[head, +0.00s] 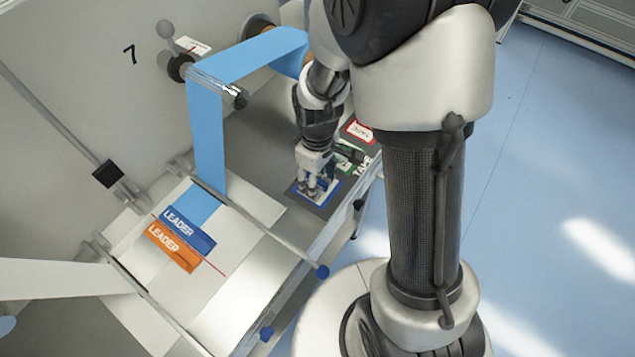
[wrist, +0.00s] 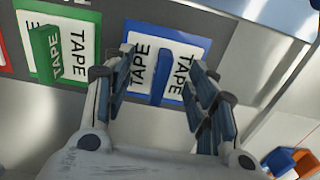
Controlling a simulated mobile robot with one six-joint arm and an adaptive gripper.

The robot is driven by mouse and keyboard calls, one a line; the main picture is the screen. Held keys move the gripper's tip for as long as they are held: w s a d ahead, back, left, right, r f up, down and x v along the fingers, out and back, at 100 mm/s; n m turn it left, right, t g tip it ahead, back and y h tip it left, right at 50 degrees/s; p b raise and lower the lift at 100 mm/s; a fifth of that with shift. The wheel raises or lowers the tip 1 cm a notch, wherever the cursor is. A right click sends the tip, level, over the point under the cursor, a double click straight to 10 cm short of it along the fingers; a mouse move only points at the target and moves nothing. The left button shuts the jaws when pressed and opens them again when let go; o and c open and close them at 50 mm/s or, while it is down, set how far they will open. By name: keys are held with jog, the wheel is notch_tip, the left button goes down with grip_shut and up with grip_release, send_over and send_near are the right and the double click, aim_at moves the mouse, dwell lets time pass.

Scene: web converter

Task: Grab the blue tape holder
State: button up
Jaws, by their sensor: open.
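The blue tape holder (wrist: 160,78) shows edge-on as a narrow blue upright in the wrist view. It stands on a white, blue-bordered TAPE label (wrist: 202,42). My gripper (wrist: 163,70) is open, with one finger on each side of the holder and visible gaps between. In the head view my gripper (head: 317,184) points down over the blue-bordered label (head: 331,192) on the grey shelf. The holder itself is mostly hidden there by the fingers.
A green tape holder (wrist: 46,56) stands on a green-bordered label left of my gripper. A red-bordered label (head: 359,131) lies farther back. Blue (head: 187,230) and orange (head: 171,247) LEADER pieces lie on the table. A blue web (head: 208,135) hangs from a roller.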

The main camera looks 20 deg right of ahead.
jog(key=shift+s, duration=0.1)
grip_shut()
dwell(0.3)
dwell(0.4)
